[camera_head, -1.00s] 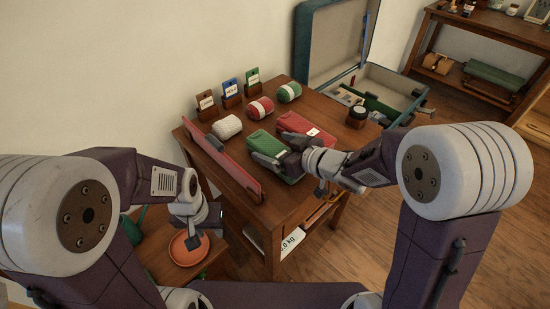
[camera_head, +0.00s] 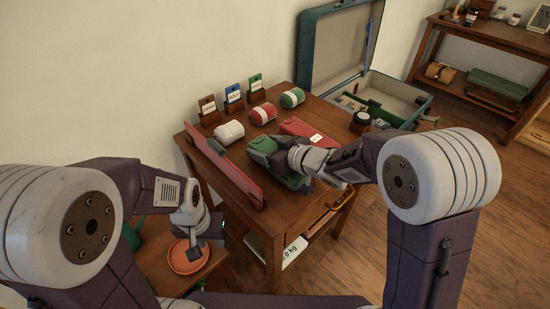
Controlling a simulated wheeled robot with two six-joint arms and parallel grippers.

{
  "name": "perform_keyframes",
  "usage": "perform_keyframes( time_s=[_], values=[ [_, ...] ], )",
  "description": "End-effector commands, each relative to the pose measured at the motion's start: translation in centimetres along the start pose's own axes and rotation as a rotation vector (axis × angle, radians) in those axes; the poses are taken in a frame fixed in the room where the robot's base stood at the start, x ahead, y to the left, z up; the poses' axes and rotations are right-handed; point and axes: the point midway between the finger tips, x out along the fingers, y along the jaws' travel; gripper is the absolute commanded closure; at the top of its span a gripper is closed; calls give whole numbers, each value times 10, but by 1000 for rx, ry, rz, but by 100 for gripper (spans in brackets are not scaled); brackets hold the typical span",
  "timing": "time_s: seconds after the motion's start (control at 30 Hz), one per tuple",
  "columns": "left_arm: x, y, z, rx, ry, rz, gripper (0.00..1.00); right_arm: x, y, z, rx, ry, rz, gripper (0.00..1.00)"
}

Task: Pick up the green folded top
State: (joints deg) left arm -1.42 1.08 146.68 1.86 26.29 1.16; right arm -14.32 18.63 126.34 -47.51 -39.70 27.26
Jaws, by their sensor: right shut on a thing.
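The green folded top (camera_head: 262,144) lies on the wooden table, left of a red folded top (camera_head: 301,128). My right gripper (camera_head: 276,160) is over the green top and shut on it; the hand hides much of the cloth, and I cannot tell whether it is clear of the table. My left gripper (camera_head: 197,246) hangs low at the left, over a terracotta dish, apart from the green top; its jaws are too small to read.
A long red board (camera_head: 225,170) stands along the table's left edge. Rolled white, red and green bundles (camera_head: 230,132) and card holders (camera_head: 233,94) stand behind. A dark jar (camera_head: 361,118) is at the right corner. An open teal suitcase (camera_head: 400,99) stands behind. The terracotta dish (camera_head: 186,256) is lower left.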

Motion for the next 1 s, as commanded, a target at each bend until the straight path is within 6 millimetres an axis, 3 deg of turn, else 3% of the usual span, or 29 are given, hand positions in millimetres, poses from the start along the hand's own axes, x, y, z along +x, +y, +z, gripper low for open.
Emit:
perform_keyframes(
  time_s=[0.17,0.43,0.8,1.0],
  values=[
    [-5,0,0,0,0,0,64,-3,0,-6,-1,1,0,81],
    [-36,1,-4,0,0,0,64,-23,0,-46,-1,1,1,81],
    [-76,2,-8,0,0,0,64,-121,-5,-59,1,0,4,81],
    [-85,2,-9,0,0,0,64,-147,-7,-59,0,1,2,81]
  ],
)
